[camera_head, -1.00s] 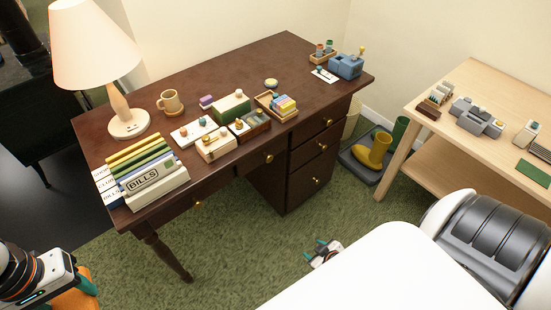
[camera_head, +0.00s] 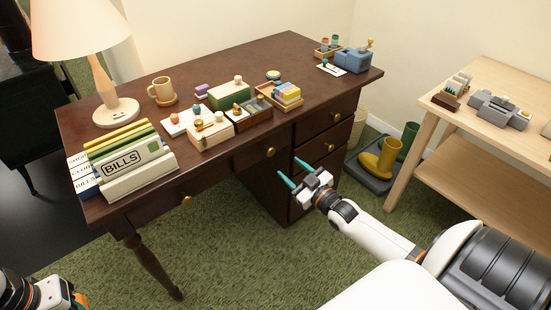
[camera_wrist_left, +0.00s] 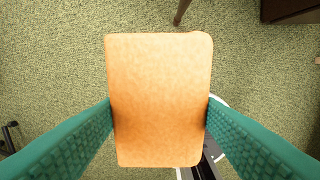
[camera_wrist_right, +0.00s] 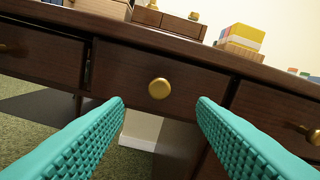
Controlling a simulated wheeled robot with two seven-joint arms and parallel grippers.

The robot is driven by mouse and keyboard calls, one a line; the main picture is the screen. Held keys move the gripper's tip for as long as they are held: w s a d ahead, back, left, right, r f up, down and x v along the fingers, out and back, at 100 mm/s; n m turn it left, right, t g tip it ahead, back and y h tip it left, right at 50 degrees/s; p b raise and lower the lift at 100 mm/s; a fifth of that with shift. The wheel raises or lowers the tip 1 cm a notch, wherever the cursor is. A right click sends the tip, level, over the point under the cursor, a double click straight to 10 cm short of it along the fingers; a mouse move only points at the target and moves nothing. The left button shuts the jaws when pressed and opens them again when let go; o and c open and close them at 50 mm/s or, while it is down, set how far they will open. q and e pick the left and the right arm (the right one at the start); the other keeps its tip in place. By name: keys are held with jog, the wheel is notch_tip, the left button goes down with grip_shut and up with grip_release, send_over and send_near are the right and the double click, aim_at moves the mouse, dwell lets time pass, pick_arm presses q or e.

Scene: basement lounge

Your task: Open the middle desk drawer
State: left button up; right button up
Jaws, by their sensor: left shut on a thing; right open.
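The dark brown desk (camera_head: 215,75) has a row of front drawers with brass knobs, all closed. The middle drawer's knob (camera_head: 270,152) sits between the left drawer's knob (camera_head: 186,200) and the right stack of drawers. In the right wrist view the middle drawer (camera_wrist_right: 200,85) faces me, its round knob (camera_wrist_right: 159,88) between my fingers in the picture. My right gripper (camera_head: 295,171) is open and empty in front of the desk, apart from the knob. My left gripper (camera_wrist_left: 158,120) is shut on an orange block-like thing (camera_wrist_left: 160,70) above the carpet.
A light wood table (camera_head: 435,100) stands at the right. Yellow boots (camera_head: 378,158) sit on a tray by the wall. Green carpet lies open before the desk.

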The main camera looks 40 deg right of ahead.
aim_at(272, 153)
jog(key=w, duration=0.5)
jog(key=w+b, duration=0.1)
jog(key=w, duration=0.2)
jog(key=shift+a, duration=0.3)
grip_shut()
